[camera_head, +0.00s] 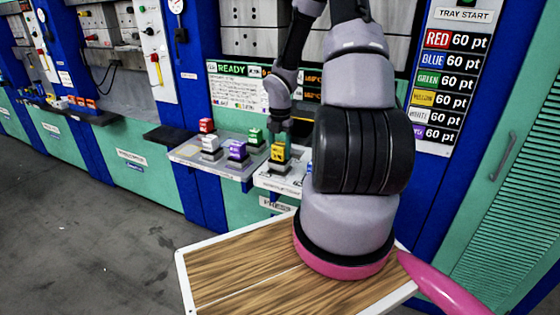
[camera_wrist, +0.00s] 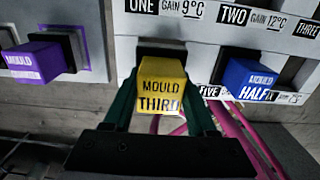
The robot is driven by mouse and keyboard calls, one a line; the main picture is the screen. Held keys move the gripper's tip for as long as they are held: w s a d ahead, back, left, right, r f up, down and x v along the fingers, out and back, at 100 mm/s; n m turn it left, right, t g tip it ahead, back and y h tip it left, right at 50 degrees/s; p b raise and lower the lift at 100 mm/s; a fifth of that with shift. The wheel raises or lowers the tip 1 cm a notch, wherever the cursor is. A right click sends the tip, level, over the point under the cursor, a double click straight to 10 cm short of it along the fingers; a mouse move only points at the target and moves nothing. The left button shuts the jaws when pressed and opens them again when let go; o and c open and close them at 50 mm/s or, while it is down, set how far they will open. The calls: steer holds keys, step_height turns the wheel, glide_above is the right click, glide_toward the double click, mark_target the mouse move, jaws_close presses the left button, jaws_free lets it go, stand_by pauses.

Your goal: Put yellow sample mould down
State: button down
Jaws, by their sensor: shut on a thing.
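The yellow mould (camera_wrist: 161,84), marked MOULD THIRD, sits between the green fingers of my gripper (camera_wrist: 159,92) in the wrist view. My gripper is shut on it. In the head view the yellow mould (camera_head: 278,152) is at the left part of a white numbered panel (camera_head: 263,181), just above or on a dark base. I cannot tell whether it touches the base. In the wrist view a dark pad (camera_wrist: 161,50) shows just beyond it, near the label ONE GAIN 9°C.
A blue mould (camera_wrist: 247,80), marked HALF, stands right of the yellow one, by label TWO. A grey tray (camera_head: 187,155) to the left holds red (camera_head: 206,125), white (camera_head: 210,143), purple (camera_head: 237,149) and green (camera_head: 255,136) moulds. My arm hides the panel's right part in the head view.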

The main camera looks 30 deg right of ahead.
mark_target(280, 160)
steer(key=shift+f, duration=1.75)
steer(key=shift+f, duration=0.15)
steer(key=shift+c, duration=1)
jaws_free()
